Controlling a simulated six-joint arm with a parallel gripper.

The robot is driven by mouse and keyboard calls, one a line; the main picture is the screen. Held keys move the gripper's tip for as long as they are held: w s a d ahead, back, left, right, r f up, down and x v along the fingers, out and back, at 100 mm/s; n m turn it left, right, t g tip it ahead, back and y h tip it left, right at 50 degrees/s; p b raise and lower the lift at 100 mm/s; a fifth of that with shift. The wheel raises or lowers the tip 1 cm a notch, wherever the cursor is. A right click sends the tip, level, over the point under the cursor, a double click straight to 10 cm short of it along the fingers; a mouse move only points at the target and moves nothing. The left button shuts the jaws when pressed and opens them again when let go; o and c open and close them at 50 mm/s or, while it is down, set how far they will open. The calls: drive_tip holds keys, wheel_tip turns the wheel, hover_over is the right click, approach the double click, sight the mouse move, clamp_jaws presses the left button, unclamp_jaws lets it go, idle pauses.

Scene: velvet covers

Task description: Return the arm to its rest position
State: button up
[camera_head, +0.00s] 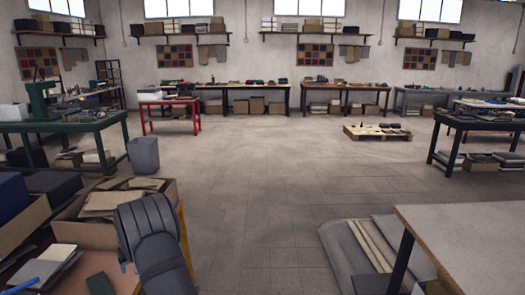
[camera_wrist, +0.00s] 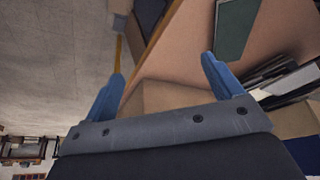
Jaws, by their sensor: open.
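My gripper (camera_wrist: 163,70) shows in the wrist view with its two blue fingers spread apart. Nothing is between the fingers. Beyond them is a tan surface (camera_wrist: 185,50), with a brown cardboard piece (camera_wrist: 170,97) close behind the finger bases. In the head view my dark grey arm reaches over the cluttered boxes at the lower left. The gripper's fingers are mostly hidden there.
Open cardboard boxes (camera_head: 22,225) and a flat carton (camera_head: 100,203) crowd the lower left. A dark green flat item (camera_wrist: 237,28) lies on the tan surface. A grey bin (camera_head: 144,156) stands beyond. A table (camera_head: 470,235) is at right. The middle floor (camera_head: 260,200) is clear.

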drive_tip(key=w+d+r+m+h, duration=0.15)
drive_tip(key=d+m, duration=0.25)
drive_tip(key=d, duration=1.6)
drive_tip(key=s+d+m, duration=0.1)
drive_tip(key=s+d, duration=0.2)
drive_tip(key=d, duration=0.4)
drive_tip(key=s+d+m+t+h, duration=0.1)
drive_tip(key=s+d+m, duration=0.1)
drive_tip(key=s+d, duration=0.2)
drive_tip(key=d, duration=0.3)
drive_tip(key=shift+r, duration=0.35)
